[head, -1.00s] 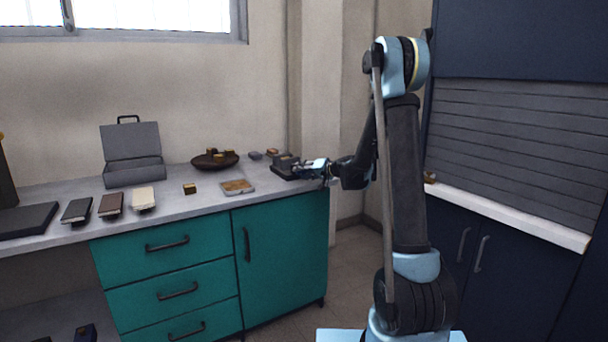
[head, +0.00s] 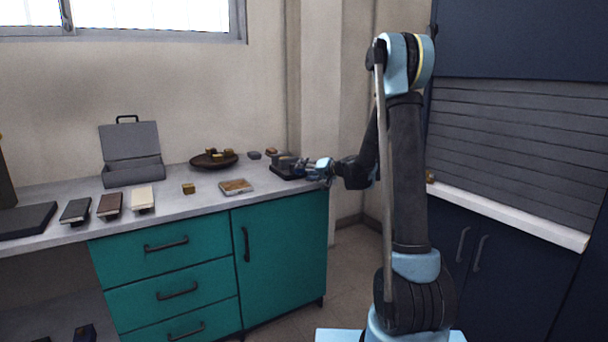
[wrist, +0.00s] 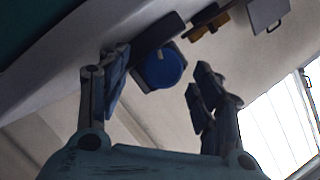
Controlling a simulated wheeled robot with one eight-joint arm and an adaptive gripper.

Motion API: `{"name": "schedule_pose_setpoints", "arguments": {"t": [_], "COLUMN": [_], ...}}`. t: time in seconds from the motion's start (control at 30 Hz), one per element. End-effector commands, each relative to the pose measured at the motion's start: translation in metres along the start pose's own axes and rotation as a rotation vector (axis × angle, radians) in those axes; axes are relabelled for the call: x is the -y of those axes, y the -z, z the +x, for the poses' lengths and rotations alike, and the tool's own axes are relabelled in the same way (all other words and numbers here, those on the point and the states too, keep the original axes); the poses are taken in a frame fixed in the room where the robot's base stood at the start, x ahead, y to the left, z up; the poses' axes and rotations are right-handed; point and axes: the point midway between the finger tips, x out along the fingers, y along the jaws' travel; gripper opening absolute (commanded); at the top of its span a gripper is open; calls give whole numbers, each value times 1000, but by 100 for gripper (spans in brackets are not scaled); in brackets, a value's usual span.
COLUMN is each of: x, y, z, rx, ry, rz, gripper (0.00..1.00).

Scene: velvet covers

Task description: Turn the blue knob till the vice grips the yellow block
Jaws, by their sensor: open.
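The dark vice (head: 287,172) stands at the right end of the grey worktop. Its round blue knob (wrist: 162,68) faces me in the wrist view, in front of the vice's dark body (wrist: 158,33). My gripper (wrist: 157,82) is open, with one finger left of the knob and one right of it. The knob lies just beyond the fingertips, and I see no contact. In the head view my gripper (head: 308,168) is at the vice's right side, and the knob cannot be made out. The yellow block in the vice is too small and dark to tell clearly.
Left of the vice are a flat tray (head: 236,187), a small yellowish block (head: 188,188) and a brown dish (head: 205,162) holding small blocks. The floor right of the cabinet is clear.

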Motion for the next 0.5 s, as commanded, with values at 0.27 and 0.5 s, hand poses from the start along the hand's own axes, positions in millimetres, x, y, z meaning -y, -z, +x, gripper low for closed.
{"name": "schedule_pose_setpoints", "arguments": {"t": [0.27, 0.5], "x": [-2, -2], "y": [1, 1], "z": [-40, -57], "rx": [-1, -1], "ry": [-3, -2], "rz": [1, 1], "gripper": [60, 60]}}
